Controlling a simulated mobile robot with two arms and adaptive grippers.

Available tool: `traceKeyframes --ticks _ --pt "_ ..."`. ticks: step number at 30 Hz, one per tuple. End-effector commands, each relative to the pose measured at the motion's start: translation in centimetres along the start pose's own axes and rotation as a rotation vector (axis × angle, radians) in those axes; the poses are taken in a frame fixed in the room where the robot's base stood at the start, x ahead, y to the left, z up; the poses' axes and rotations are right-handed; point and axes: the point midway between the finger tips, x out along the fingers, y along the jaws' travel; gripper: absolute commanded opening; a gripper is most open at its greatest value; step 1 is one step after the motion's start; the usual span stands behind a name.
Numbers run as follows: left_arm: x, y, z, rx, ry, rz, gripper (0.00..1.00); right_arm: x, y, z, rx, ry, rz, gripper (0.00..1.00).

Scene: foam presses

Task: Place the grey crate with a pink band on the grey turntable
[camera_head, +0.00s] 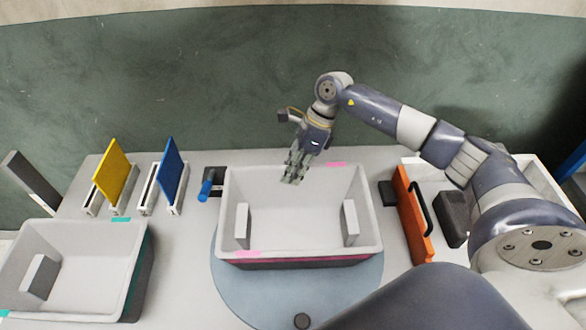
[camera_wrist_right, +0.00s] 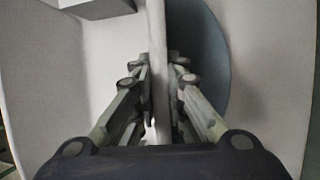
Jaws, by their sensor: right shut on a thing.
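The grey crate with a pink band (camera_head: 300,228) is upright over the grey turntable (camera_head: 235,295), whose round blue-grey top shows in front of it and at its sides. Pink marks show on its rim and a pink band runs along its front. I cannot tell whether its base touches the turntable. My right gripper (camera_head: 293,172) is shut on the crate's far wall. In the right wrist view, the wall (camera_wrist_right: 157,40) stands between the fingers, with part of the turntable (camera_wrist_right: 205,65) to the right. My left gripper is not in view.
A second grey crate (camera_head: 85,240) with teal marks stands at the left. A yellow panel (camera_head: 110,173) and a blue panel (camera_head: 172,170) stand in holders behind it. A blue-handled object (camera_head: 206,188) lies near the crate's left side. An orange panel (camera_head: 413,215) stands at its right.

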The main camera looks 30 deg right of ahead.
Motion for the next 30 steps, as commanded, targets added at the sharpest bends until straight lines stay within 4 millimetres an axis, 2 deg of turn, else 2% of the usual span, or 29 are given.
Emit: traceKeyframes --ticks 4,5,7,20,23,30 --pt "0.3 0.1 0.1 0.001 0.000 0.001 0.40 0.2 0.0 -0.1 0.001 0.000 0.000 0.00" --pt "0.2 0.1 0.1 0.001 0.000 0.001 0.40 0.1 0.0 -0.1 0.001 0.000 0.000 0.16" --pt "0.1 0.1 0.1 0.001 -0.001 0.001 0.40 0.1 0.0 -0.1 0.001 0.001 0.000 0.32" --pt "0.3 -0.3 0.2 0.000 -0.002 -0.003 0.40 -0.3 -0.1 -0.1 0.001 0.000 -0.002 0.32" --pt "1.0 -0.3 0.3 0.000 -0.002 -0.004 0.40 -1.6 -0.2 -0.1 0.002 0.000 -0.006 0.32" --pt "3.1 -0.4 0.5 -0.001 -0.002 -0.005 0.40 -6.7 -0.2 -0.1 0.000 -0.002 -0.006 0.32"
